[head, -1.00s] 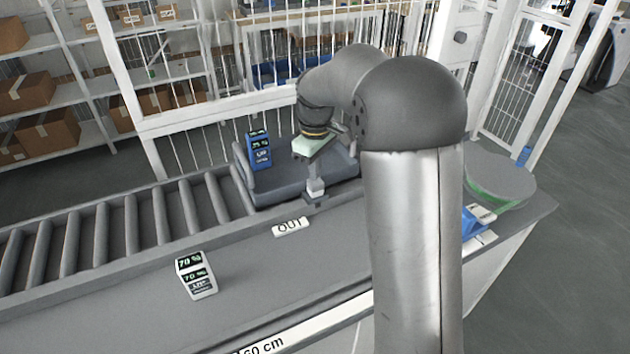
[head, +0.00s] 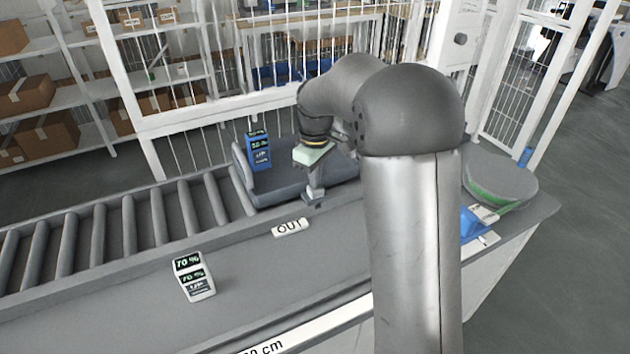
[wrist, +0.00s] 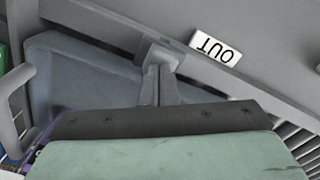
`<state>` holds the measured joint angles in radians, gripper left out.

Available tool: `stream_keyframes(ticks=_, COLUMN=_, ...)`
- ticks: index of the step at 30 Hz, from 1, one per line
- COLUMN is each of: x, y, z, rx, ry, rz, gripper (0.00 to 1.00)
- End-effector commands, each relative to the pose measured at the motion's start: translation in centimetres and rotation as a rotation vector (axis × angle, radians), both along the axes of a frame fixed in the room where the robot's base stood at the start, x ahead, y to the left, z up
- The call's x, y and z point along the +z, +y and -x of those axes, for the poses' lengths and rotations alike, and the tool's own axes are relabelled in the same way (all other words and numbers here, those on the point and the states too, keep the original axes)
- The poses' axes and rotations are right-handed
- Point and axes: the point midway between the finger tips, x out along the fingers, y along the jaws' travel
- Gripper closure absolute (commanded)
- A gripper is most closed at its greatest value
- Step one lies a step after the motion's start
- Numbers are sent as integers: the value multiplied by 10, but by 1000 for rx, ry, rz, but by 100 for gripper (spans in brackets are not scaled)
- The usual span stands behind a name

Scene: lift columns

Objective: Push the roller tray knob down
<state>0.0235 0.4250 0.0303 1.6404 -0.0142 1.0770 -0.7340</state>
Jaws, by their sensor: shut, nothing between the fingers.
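The grey roller tray (head: 285,190) sits at the right end of the roller conveyor. The wrist view shows the tray (wrist: 80,85) beneath my gripper. A small grey knob (wrist: 158,52) is at the tray's edge, right at my fingertips in the wrist view. My gripper (head: 315,202) points down at the tray's front edge, shut with nothing between the fingers. In the head view it hides most or all of the knob. Whether the fingertips touch the knob is hard to tell.
A blue display box (head: 258,150) stands on the tray's left side. A white OUT label (head: 290,227) lies in front. A white display (head: 194,276) stands on the grey counter. Rollers (head: 130,225) run left; a white barred fence (head: 200,118) stands behind.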

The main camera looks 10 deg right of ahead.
Motion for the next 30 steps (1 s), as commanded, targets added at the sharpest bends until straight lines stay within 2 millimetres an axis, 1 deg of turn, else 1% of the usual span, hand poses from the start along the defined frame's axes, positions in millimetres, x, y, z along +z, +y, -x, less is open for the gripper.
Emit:
stream_keyframes(ticks=4, x=3, y=0, z=0, rx=0, ry=-1, rz=-1, gripper=100)
stream_keyframes(ticks=8, x=13, y=0, z=0, rx=0, ry=-1, rz=0, gripper=100)
stream_keyframes(ticks=30, x=87, y=0, z=0, rx=0, ry=-1, rz=0, gripper=100)
